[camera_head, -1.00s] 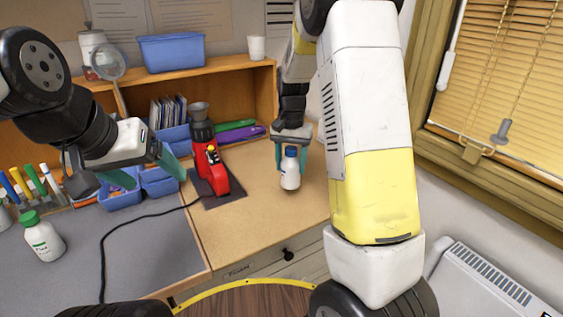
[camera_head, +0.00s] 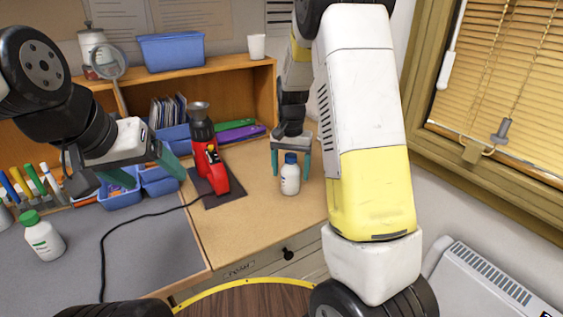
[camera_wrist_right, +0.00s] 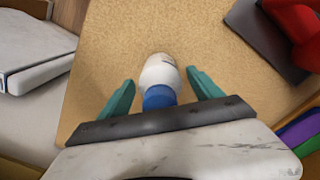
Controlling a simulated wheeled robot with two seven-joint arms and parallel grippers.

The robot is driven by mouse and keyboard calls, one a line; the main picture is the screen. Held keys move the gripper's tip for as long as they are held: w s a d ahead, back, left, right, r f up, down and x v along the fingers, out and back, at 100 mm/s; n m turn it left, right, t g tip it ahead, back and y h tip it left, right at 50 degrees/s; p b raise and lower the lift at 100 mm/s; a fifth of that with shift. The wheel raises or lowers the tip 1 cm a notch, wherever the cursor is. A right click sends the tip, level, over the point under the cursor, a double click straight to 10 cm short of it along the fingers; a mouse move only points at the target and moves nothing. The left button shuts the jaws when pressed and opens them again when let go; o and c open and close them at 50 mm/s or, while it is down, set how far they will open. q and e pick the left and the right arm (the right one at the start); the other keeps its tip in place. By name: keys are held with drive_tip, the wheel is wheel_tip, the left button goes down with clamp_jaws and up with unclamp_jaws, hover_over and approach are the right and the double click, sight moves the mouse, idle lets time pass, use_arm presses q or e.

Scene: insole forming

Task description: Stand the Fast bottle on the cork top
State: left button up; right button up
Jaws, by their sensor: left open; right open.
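A white bottle with a blue cap (camera_head: 290,178) stands upright on the tan cork top (camera_head: 245,220). My right gripper (camera_head: 291,174) is open, with one finger on each side of this bottle and gaps visible between. The right wrist view also shows the bottle (camera_wrist_right: 160,73) between the spread fingers (camera_wrist_right: 161,80). A white bottle with a green cap (camera_head: 43,240) stands on the grey mat (camera_head: 150,245) at the left. I cannot read either label for certain. My left gripper (camera_head: 140,173) is open and empty above the blue bins.
A red device (camera_head: 211,172) sits on a dark pad beside the cork area, with a black cable (camera_head: 125,228) crossing the mat. Blue bins (camera_head: 158,182) and pens (camera_head: 30,185) stand at the back left. The cork front right of the pad is clear.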

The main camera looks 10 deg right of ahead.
wheel_tip(320, 180, up, 12)
drive_tip(key=shift+r, duration=0.1)
drive_tip(key=s+r+n+t+y, duration=0.1)
drive_tip(key=s+r+n+t, duration=0.1)
drive_tip(key=s, duration=1)
drive_tip(key=s+a+r+n+t+y, duration=0.1)
drive_tip(key=s+r+n+t, duration=0.2)
drive_tip(key=s, duration=0.9)
wheel_tip(320, 180, up, 2)
drive_tip(key=shift+a+n+t, duration=0.3)
drive_tip(key=shift+t, duration=0.3)
